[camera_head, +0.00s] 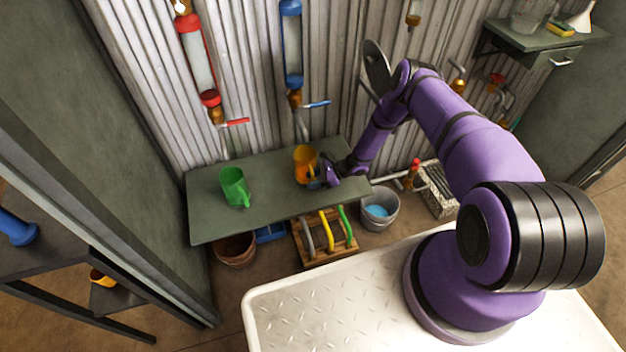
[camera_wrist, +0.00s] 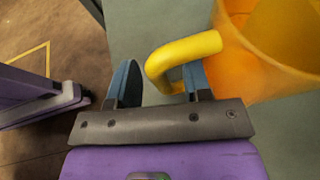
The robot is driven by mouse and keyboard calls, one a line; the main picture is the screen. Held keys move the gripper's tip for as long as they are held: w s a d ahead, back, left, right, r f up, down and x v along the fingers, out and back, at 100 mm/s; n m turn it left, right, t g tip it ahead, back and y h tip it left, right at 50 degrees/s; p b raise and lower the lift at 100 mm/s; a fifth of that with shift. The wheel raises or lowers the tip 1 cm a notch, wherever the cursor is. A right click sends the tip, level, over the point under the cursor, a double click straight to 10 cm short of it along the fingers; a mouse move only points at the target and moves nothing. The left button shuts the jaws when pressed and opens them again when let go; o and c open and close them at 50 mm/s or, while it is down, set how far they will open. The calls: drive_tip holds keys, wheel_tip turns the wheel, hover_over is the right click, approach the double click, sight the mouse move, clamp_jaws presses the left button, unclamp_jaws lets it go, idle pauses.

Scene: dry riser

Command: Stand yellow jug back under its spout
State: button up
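The yellow jug (camera_head: 305,160), orange-tinted, stands upright on the green-grey shelf (camera_head: 265,188). It is below the spout (camera_head: 302,126) of the blue-capped tube, but I cannot tell whether it is exactly under it. My gripper (camera_head: 318,178) is at the jug's right front. In the wrist view, the jug (camera_wrist: 265,50) is at the upper right with its yellow handle (camera_wrist: 183,50) pointing left. My gripper (camera_wrist: 160,82) is open, its blue fingers apart. The handle's bend lies between the fingertips, and the right finger hides part of it. I see no grip on it.
A green jug (camera_head: 233,187) stands left on the shelf below the red-capped tube (camera_head: 197,60). A red lever (camera_head: 238,122) and a blue lever (camera_head: 318,104) jut out above. A bucket (camera_head: 379,212) and crate (camera_head: 325,240) stand below. Free shelf lies between the jugs.

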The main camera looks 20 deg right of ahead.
drive_tip(key=v, duration=1)
drive_tip(key=shift+d, duration=0.4)
drive_tip(key=shift+s+r, duration=0.1)
drive_tip(key=shift+s, duration=0.05)
